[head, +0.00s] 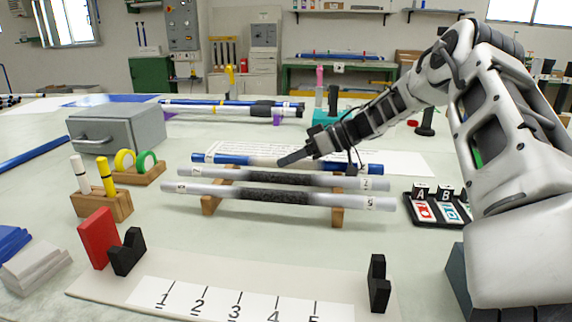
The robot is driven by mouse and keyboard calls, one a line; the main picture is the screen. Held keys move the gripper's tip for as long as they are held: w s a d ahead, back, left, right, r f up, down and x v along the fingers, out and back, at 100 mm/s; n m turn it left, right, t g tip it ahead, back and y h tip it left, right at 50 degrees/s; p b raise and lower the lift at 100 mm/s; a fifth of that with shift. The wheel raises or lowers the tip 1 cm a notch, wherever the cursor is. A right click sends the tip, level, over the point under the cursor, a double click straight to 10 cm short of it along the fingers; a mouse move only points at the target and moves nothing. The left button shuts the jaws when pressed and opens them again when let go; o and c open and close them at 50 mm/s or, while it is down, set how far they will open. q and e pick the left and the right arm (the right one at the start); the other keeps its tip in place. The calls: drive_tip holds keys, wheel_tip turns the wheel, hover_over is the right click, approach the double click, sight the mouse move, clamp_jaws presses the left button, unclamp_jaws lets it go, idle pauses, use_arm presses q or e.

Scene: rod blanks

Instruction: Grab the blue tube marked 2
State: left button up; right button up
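A blue tube (235,159) with a pale middle and white bands near its ends lies at the back of a wooden rack (338,216). Any mark on its bands is too small to read. Two grey tubes with dark middles lie in front of it: the nearer one (220,191) and the middle one (215,174). Small labels sit on their ends. My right gripper (300,156) reaches in from the right, its dark fingertip over the blue tube's middle and hiding part of it. I cannot tell whether it touches the tube or how far its fingers are apart. My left gripper is out of view.
A board (140,297) with numbered marks, a red block (98,238) and black supports lies in front. A grey drawer box (118,128) and wooden peg holders stand left. A black tray (425,222) with cards lies right. More tubes (215,108) lie behind.

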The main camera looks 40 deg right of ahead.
drive_tip(key=shift+c, duration=0.9)
